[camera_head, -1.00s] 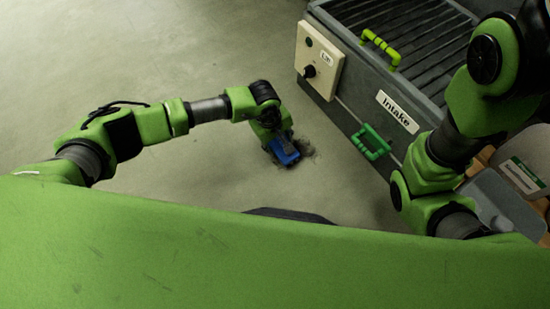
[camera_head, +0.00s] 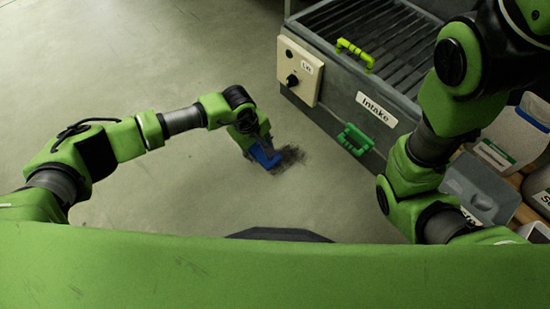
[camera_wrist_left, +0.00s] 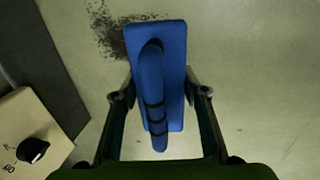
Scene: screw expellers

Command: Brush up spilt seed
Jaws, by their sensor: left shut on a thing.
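My left gripper (camera_wrist_left: 158,108) is shut on the handle of a blue brush (camera_wrist_left: 172,60), with a finger on each side of it. In the head view the blue brush (camera_head: 265,157) is low at the floor, at the edge of the dark spilt seed (camera_head: 289,158). The spilt seed also shows in the left wrist view (camera_wrist_left: 115,32), beside the brush at its upper left, partly hidden by it. The brush's bristles are hidden. My right arm is at the right of the head view, but its gripper is not in view.
A grey machine with an intake grate (camera_head: 365,45) stands at the upper right, with an Intake label (camera_head: 376,109), a green handle (camera_head: 355,139), a yellow-green handle (camera_head: 355,54) and a switch box (camera_head: 299,69). Containers (camera_head: 515,137) stand at the right. Floor left of the seed is clear.

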